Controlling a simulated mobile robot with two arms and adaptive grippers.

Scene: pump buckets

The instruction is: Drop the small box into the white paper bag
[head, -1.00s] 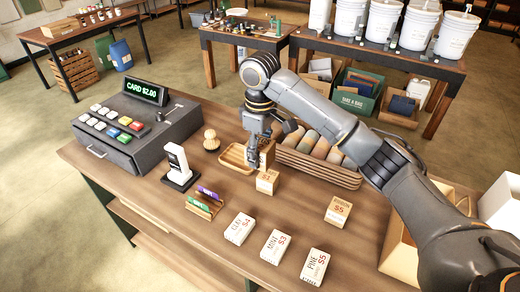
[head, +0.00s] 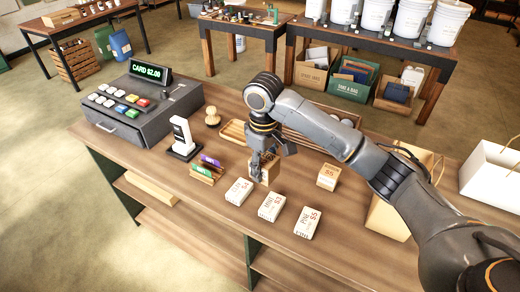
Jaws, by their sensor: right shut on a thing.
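My right gripper (head: 264,160) points down over the counter and is shut on a small brown box (head: 268,173). The fingers cover part of the box. It looks a little above the counter, behind the row of white soap boxes, though the exact gap is hard to tell. The white paper bag (head: 492,180) stands at the right edge of the picture, with its handles up and part of it cut off. My right arm reaches between the box and the bag. My left gripper is not in view.
Three white boxes (head: 271,208) lie in front, and another brown box (head: 328,177) stands to the right. A brown paper bag (head: 388,218) is partly behind my arm. A cash register (head: 140,105), card reader (head: 182,138) and wooden tray (head: 232,131) are on the counter (head: 190,215).

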